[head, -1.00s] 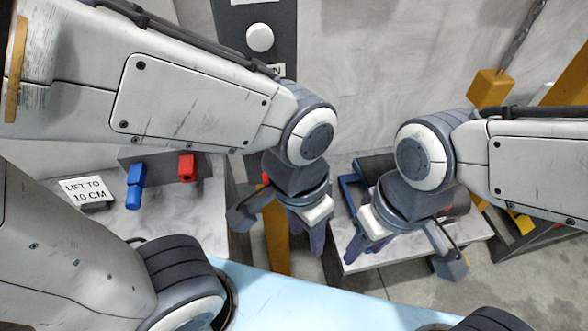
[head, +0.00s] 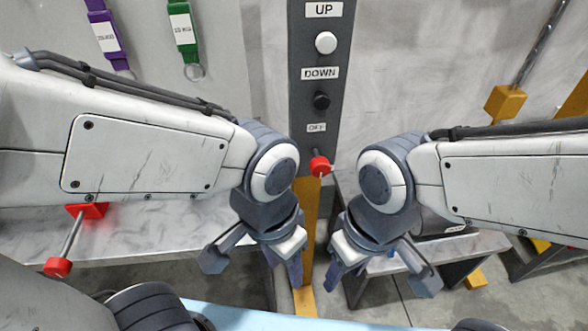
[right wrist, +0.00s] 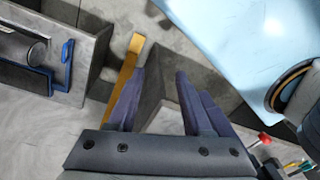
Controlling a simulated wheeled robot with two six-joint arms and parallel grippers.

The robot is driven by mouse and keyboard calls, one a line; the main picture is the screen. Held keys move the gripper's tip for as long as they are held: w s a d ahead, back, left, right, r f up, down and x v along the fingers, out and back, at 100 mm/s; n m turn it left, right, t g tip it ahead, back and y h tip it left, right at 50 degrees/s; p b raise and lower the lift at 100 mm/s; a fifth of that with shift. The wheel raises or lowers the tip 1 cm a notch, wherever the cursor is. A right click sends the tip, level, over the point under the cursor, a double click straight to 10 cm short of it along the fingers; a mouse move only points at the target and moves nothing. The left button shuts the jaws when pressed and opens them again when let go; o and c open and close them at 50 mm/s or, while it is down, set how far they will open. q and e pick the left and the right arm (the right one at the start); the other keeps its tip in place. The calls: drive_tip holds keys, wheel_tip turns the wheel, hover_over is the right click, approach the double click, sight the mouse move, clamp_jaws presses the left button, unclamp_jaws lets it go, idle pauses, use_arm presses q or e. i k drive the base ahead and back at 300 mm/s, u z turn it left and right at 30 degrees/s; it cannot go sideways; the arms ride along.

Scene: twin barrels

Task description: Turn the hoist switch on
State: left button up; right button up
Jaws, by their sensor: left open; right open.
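A dark grey control panel (head: 342,95) stands upright in the upper middle of the head view. It bears labels UP, DOWN and OFF, a white button (head: 326,43) and a black button (head: 321,100). Below the OFF label a red-tipped switch lever (head: 320,166) sticks out. My left gripper (head: 284,276) is open and empty, below and left of the lever. My right gripper (head: 345,280) is open and empty, below and right of it. In the right wrist view its spread fingers (right wrist: 159,78) hold nothing. Both grippers appear apart from the lever.
A yellow post (head: 306,230) runs down below the panel. Purple (head: 104,33) and green (head: 184,30) tags hang on the wall. A red-ended rod (head: 70,240) juts out at the left bench (head: 140,240). Another bench (head: 482,245) stands at right.

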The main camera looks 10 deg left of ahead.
sight(320, 167)
drive_tip(key=i, duration=0.5)
drive_tip(key=z, duration=0.25)
drive_tip(key=k, duration=1.35)
drive_tip(key=z, duration=0.4)
